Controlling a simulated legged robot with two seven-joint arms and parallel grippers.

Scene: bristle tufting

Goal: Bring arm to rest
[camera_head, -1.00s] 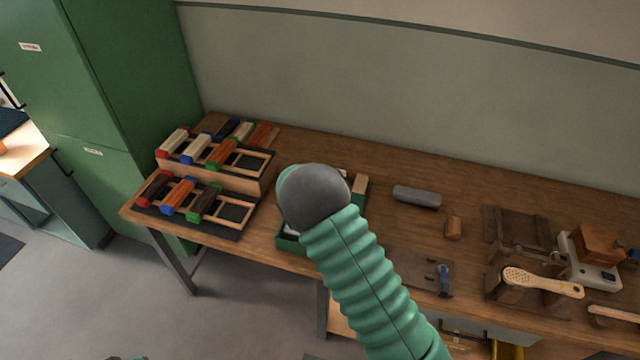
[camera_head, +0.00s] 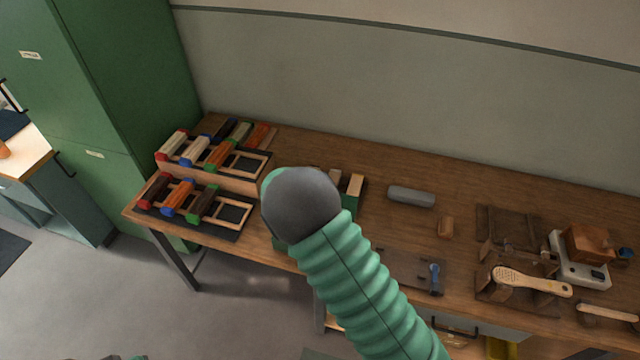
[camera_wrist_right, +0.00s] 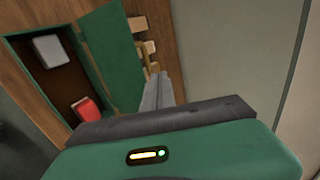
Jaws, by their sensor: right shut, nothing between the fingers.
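My right arm, with a ribbed green sleeve and a dark rounded wrist (camera_head: 300,204), reaches over the front of the workbench in the head view. It hides its own gripper there. In the right wrist view my right gripper (camera_wrist_right: 157,80) is shut and empty, its grey fingers together beside a green tray (camera_wrist_right: 112,55). The tray holds a white piece (camera_wrist_right: 51,49) and a red piece (camera_wrist_right: 87,110) in a dark compartment. In the head view the wrist hides most of this tray.
Racks with coloured-ended brush blocks (camera_head: 180,197) stand at the bench's left end. The back strip of the bench (camera_head: 400,167) is clear.

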